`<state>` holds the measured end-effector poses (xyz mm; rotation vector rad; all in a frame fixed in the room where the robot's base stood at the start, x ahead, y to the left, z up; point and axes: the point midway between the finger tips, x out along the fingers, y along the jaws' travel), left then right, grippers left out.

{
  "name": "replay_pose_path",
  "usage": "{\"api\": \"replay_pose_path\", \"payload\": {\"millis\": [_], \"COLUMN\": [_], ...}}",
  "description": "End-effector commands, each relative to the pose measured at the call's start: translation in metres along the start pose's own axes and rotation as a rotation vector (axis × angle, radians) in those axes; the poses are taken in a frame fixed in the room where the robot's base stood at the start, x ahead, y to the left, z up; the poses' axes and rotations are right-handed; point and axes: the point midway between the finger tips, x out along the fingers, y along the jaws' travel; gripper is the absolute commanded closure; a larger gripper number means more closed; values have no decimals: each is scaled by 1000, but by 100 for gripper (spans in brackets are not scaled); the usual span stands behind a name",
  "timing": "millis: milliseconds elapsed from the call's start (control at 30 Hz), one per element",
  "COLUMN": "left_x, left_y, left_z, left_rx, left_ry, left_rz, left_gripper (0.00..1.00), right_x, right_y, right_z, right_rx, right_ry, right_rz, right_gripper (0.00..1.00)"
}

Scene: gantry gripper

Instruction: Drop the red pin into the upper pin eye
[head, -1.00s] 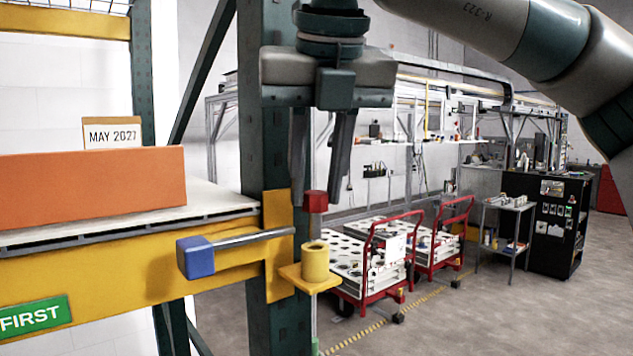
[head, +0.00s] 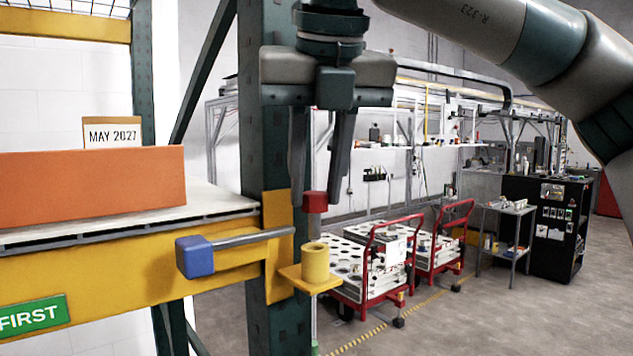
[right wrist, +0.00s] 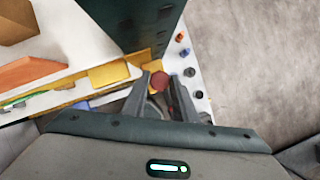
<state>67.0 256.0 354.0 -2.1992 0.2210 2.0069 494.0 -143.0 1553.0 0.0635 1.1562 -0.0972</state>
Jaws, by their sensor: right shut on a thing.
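The red pin (head: 315,202) is upright, its red head between the fingertips of my right gripper (head: 316,198). My right gripper points down and is shut on the red head. In the right wrist view the round red head (right wrist: 160,81) shows between the finger ends. The upper pin eye (head: 315,264), a yellow ring on a yellow bracket, is just below the red head, about in line with it in the head view. A thin pale rod (head: 313,318) shows below the bracket; I cannot tell whether it belongs to the pin. My left gripper is not in view.
A green rack post (head: 265,160) stands close beside my right gripper. A blue-ended grey bar (head: 195,257) sticks out by the yellow beam (head: 100,290). An orange box (head: 90,190) lies on the shelf. Red-handled carts (head: 385,260) stand behind, with open floor at right.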

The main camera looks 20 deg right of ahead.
Motion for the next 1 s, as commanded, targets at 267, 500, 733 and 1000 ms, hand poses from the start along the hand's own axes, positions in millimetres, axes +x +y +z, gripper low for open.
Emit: {"api": "replay_pose_path", "payload": {"millis": [267, 500, 733, 1000], "left_x": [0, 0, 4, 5], "left_y": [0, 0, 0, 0], "left_z": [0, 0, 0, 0], "left_rx": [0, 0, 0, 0], "left_ry": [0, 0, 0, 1], "left_rz": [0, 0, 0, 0], "left_gripper": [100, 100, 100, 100], "right_x": [0, 0, 1, 0], "right_y": [0, 0, 0, 0], "right_z": [0, 0, 0, 0], "right_rx": [0, 0, 1, 1], "right_ry": [0, 0, 0, 0], "right_rz": [0, 0, 0, 0], "right_gripper": [96, 96, 96, 96]}}
